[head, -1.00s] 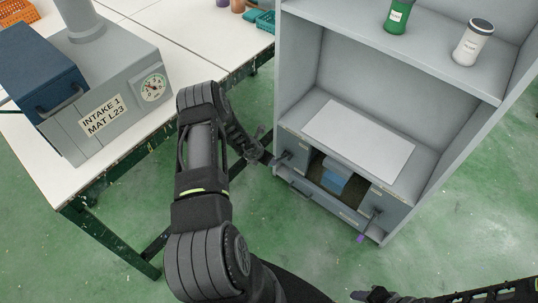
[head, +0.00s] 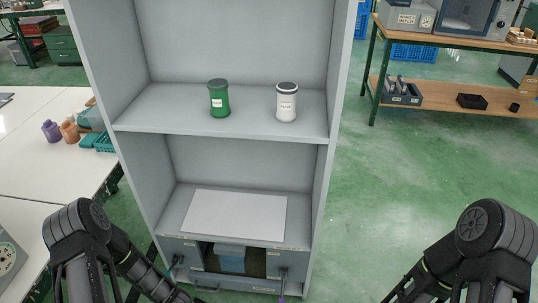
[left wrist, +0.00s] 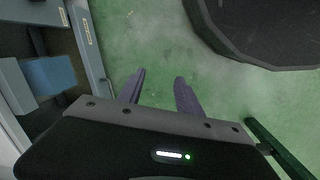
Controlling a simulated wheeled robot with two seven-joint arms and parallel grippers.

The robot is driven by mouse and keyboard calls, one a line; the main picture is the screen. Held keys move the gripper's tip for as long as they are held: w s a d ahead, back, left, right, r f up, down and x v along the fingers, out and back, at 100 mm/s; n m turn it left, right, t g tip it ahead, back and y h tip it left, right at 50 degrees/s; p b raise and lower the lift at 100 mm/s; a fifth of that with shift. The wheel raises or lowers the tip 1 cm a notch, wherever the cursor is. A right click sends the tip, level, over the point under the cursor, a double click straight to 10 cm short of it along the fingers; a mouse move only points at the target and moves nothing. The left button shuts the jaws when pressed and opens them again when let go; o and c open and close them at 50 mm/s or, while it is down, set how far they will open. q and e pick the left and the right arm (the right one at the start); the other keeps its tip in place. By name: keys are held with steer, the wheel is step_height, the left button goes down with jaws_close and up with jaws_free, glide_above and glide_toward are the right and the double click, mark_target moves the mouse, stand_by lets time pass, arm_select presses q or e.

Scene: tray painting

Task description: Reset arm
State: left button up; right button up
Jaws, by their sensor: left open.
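My left gripper (left wrist: 158,90) shows in the left wrist view with its two purple-grey fingers apart. Nothing is between them but green floor. It is beside the grey cabinet's lower part, whose opening with a blue block (left wrist: 50,75) lies at the left of that view. In the head view my left arm (head: 95,250) comes in at lower left, and its gripper is not clearly seen. My right arm (head: 470,250) is at lower right, with its gripper out of the picture.
The grey cabinet (head: 220,145) stands ahead. Its shelf holds a green jar (head: 219,100) and a white jar (head: 286,103). A white table (head: 60,150) is at left. A wooden bench (head: 450,105) is at the back right. Green floor (head: 400,180) is clear right of the cabinet.

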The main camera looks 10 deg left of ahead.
arm_select(q)
steer(key=s+d+r+m+h+p, duration=0.1)
steer(key=s+d+r+m, duration=0.2)
steer(key=d+r+m, duration=0.3)
steer(key=s+d+r+m+h+p, duration=0.1)
steer(key=s+d+r+m, duration=0.3)
steer(key=d, duration=0.8)
step_height(320, 180, up, 4)
steer(key=shift+s+f+m+h+p, duration=0.15)
steer(key=shift+m+h+p, duration=0.4)
steer(key=shift+m, duration=0.65)
